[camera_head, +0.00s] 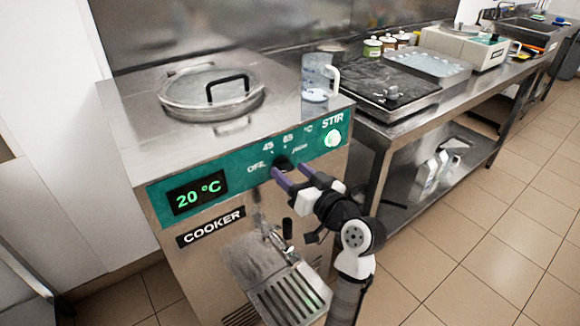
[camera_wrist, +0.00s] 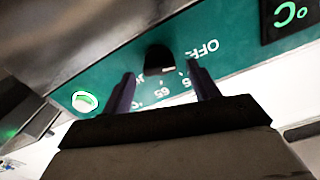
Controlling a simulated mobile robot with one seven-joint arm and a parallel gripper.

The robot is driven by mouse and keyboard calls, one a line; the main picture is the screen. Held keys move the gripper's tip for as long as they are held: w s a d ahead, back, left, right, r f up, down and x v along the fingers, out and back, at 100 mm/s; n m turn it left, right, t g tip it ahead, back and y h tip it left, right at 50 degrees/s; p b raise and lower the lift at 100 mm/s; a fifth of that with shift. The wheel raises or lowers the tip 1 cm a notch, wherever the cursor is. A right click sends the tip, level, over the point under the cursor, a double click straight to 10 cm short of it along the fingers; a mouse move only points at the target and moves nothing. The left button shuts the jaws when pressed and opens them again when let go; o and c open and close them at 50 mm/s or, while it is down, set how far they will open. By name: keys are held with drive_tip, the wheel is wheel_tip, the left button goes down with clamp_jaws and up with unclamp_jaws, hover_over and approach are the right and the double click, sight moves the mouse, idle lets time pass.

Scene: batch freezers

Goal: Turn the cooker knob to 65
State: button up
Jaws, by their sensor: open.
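The black cooker knob (camera_head: 283,163) sits on the green control panel (camera_head: 240,172) at the cooker's front, among the marks OFF, 45 and 65. My gripper (camera_head: 283,176) is open, its two purple fingers pointing at the panel just in front of the knob. In the wrist view the knob (camera_wrist: 159,59) lies beyond and between the two fingertips (camera_wrist: 160,76), with a gap on each side. The marks OFF and 65 show on the panel there. Which mark the knob points at is hard to tell. The display (camera_head: 198,193) reads 20 °C.
A lit green STIR button (camera_head: 333,138) is right of the knob. A spout and a slatted drip tray (camera_head: 290,298) stick out below the panel. A lidded pot opening (camera_head: 212,90) and a clear jug (camera_head: 318,78) are on top. A steel table with trays stands at right.

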drive_tip(key=shift+x, duration=0.8)
drive_tip(key=shift+c, duration=0.4)
drive_tip(key=c, duration=0.9)
